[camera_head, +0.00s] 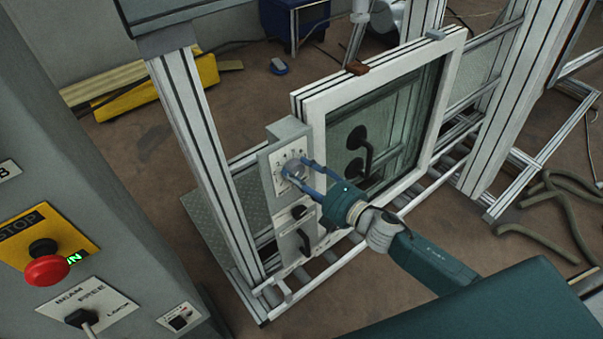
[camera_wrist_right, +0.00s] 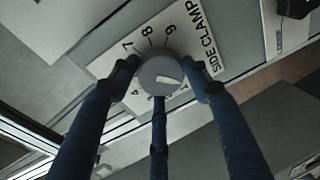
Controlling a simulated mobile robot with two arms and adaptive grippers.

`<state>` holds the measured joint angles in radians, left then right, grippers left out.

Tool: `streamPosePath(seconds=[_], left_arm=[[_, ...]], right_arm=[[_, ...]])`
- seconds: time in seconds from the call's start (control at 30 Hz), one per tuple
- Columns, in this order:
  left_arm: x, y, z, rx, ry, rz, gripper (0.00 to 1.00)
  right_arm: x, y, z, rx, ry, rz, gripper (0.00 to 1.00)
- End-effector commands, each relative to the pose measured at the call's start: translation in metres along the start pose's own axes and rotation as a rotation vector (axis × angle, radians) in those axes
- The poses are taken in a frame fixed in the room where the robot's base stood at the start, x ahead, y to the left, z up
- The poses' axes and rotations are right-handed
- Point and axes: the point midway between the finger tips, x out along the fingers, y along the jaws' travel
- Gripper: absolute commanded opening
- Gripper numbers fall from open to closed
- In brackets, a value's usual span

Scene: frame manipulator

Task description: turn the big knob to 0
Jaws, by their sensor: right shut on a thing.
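The big knob (camera_head: 293,170) is a round grey dial on a white numbered plate (camera_head: 279,158) on the grey control box. In the right wrist view the knob (camera_wrist_right: 160,72) shows a short white mark that points toward the right of the picture. The plate (camera_wrist_right: 203,43) reads "SIDE CLAMP", with 7 and 9 legible; other numbers are partly hidden by the fingers. My right gripper (camera_head: 297,172) is shut on the knob. Its blue fingers sit around the rim, one on each side and one below in the wrist view. My left gripper is not in view.
A framed window (camera_head: 316,123) with black handles stands right of the control box. A black handle (camera_head: 302,240) is below the knob. An aluminium post (camera_head: 205,165) rises to the left. A panel with a red stop button (camera_head: 47,268) is at the near left.

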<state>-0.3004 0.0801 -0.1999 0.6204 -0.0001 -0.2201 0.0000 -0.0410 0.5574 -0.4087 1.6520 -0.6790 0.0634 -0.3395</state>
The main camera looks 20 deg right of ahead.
Motion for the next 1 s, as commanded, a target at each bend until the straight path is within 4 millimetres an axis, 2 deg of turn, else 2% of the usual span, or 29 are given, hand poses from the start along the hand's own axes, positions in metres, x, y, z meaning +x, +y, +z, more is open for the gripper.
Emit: streamPosePath(seconds=[0.03, 0.67, 0.7, 0.77, 0.8, 1.0], left_arm=[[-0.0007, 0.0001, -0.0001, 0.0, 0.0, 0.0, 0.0], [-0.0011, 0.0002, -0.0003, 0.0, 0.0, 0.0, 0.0], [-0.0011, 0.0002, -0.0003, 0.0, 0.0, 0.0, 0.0], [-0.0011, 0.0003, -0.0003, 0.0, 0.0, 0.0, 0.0], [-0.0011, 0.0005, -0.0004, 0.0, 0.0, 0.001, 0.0], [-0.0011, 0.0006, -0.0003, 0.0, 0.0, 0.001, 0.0]], right_arm=[[0.0008, 0.0023, -0.007, -0.015, 0.014, 0.004, 0.21], [0.0002, -0.0018, -0.008, -0.061, 0.011, -0.006, 0.21], [0.0002, -0.002, -0.0079, -0.061, 0.011, -0.007, 0.49], [0.0001, -0.0023, -0.0078, -0.06, 0.011, -0.007, 0.61], [0.0001, -0.0024, -0.0075, -0.06, 0.01, -0.007, 0.65], [0.0, -0.0021, -0.0043, -0.062, 0.004, -0.008, 0.65]])
